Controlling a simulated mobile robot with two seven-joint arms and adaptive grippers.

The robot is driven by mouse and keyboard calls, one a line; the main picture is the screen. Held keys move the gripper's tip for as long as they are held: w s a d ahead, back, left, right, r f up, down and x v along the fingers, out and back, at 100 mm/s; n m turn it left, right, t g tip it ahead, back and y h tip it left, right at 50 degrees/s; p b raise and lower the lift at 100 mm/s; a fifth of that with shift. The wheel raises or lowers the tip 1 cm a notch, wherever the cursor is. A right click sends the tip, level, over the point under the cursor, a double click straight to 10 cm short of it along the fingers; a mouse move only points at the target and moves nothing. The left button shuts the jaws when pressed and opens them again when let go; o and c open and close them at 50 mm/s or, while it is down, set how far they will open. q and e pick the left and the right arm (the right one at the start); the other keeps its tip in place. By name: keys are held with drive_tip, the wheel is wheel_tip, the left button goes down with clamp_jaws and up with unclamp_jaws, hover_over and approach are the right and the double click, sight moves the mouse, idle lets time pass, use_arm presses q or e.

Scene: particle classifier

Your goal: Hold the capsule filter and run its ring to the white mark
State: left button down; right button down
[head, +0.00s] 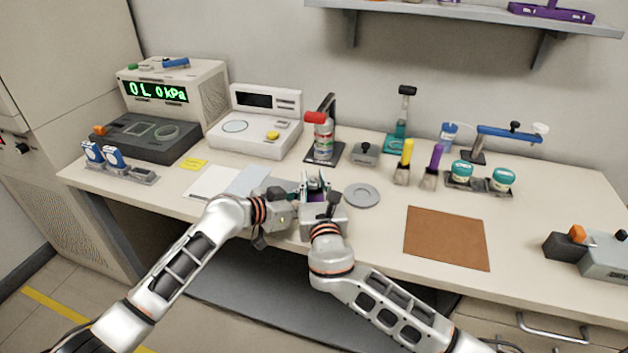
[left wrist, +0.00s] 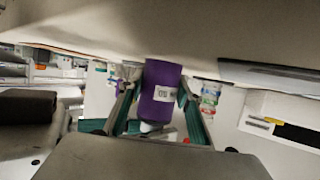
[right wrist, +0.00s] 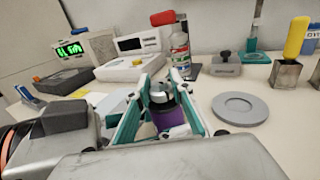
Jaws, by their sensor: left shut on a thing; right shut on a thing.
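The capsule filter is a purple cylinder with a white printed label, seen in the left wrist view (left wrist: 162,82). In the right wrist view its purple body (right wrist: 166,118) shows below a silvery ring or cap (right wrist: 159,96). In the head view only a purple patch (head: 316,197) shows between the grippers. My left gripper (left wrist: 160,92) is shut on the purple body, with a teal finger on each side. My right gripper (right wrist: 162,90) is shut around the silvery upper part. White patches show low on the body; I cannot tell which is the mark.
A grey round plate (head: 362,195) lies just right of the grippers. A brown mat (head: 446,238) lies to the right. White sheets (head: 215,182) lie to the left. The bench's front edge is close below my grippers.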

sight(314, 178)
drive_tip(key=shift+h, duration=0.3)
drive_tip(key=c, duration=1.7)
unclamp_jaws()
wheel_tip(314, 178, up, 10)
drive_tip(key=shift+r, duration=0.1)
